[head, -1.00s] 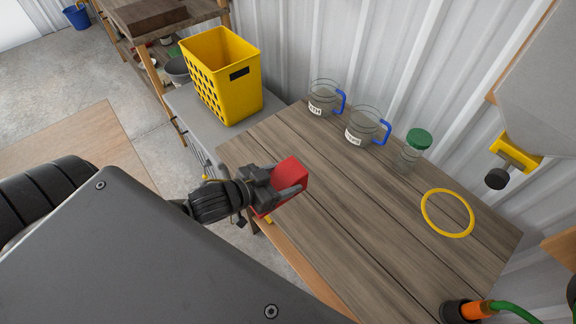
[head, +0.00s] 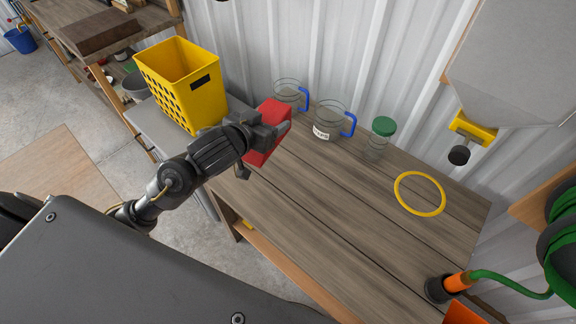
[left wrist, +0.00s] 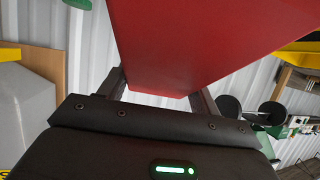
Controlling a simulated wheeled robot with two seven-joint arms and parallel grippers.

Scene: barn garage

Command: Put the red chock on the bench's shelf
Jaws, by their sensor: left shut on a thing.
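The red chock (head: 269,127) is held in my left gripper (head: 272,131), above the far left part of the wooden bench (head: 330,218). In the left wrist view the red chock (left wrist: 190,45) fills the upper middle, between the two fingers of my left gripper (left wrist: 160,88). The bench's front edge shows, with a gap under the top; a shelf there is mostly hidden. My right gripper is not in view.
A yellow basket (head: 187,95) stands on a grey surface left of the bench. Two clear jugs with blue handles (head: 329,122), a green-lidded jar (head: 380,138) and a yellow ring (head: 420,194) are on the bench top. An orange-and-black hose nozzle (head: 450,286) is at its right end.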

